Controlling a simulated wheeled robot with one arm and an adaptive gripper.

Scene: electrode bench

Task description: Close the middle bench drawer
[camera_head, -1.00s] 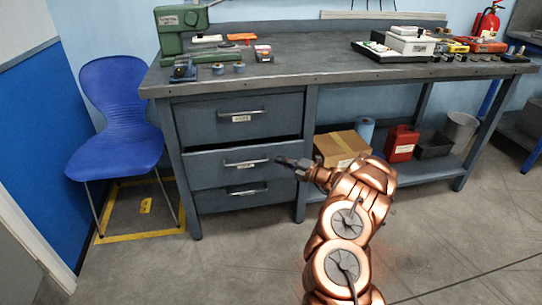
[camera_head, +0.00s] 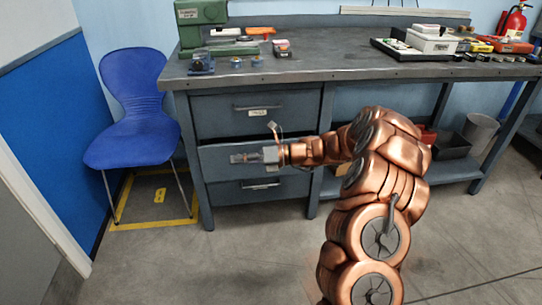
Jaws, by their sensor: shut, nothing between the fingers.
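The middle bench drawer (camera_head: 216,172) is a dark grey drawer in the left part of the bench, between the top drawer (camera_head: 220,118) and the bottom drawer (camera_head: 225,194). A narrow dark gap shows above its front, so it looks slightly out; how far is hard to tell. My gripper (camera_head: 234,158) is shut and empty. It points left across the drawer front. My gripper and wrist hide the drawer's handle and much of its right side. I cannot tell whether the fingers touch the drawer.
A blue chair (camera_head: 133,110) stands left of the bench. The bench top (camera_head: 330,65) carries a green machine (camera_head: 201,25), small items and trays. A grey bin (camera_head: 480,132) and a dark box (camera_head: 452,146) sit on the lower shelf. The floor in front is clear.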

